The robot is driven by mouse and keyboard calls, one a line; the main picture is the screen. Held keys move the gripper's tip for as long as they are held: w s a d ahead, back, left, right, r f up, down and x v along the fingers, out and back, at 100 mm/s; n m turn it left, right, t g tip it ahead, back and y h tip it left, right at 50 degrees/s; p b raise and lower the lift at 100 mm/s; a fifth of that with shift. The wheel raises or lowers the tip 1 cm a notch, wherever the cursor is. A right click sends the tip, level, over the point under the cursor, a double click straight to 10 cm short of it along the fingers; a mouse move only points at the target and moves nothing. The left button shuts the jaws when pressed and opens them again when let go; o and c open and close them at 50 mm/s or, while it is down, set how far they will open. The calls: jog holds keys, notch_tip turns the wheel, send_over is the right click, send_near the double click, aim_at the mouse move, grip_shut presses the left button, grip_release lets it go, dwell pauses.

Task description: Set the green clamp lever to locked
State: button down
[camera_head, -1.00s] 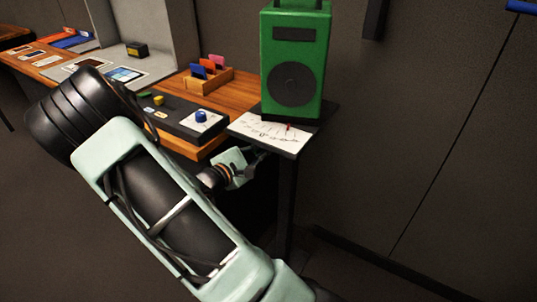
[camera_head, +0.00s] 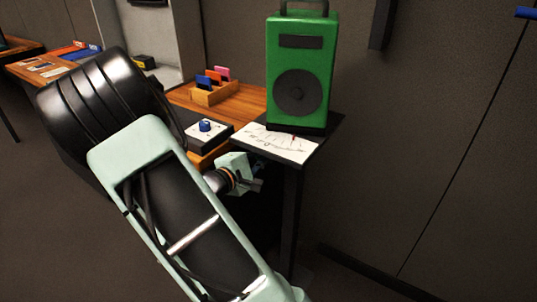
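I cannot make out a green clamp lever in this view. A dark control panel (camera_head: 221,133) lies at the near edge of the wooden desk, with a blue knob (camera_head: 205,125) on a white plate. My arm hides the panel's left part. My gripper (camera_head: 257,185) is low, in front of the small stand and below its top, to the right of and below the panel. It looks apart from the panel. Its fingers are small and dark, and I cannot tell if they are open or shut.
A green speaker-like box (camera_head: 301,70) and a white sheet with a printed scale (camera_head: 275,145) are on the small dark stand (camera_head: 325,130). A wooden card holder (camera_head: 215,93) stands on the desk.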

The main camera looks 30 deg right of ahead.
jog(key=c, duration=2)
grip_release()
jog(key=shift+c, duration=0.2)
jog(key=shift+a, duration=0.15)
jog(key=v, duration=1.2)
jog(key=shift+c, duration=0.3)
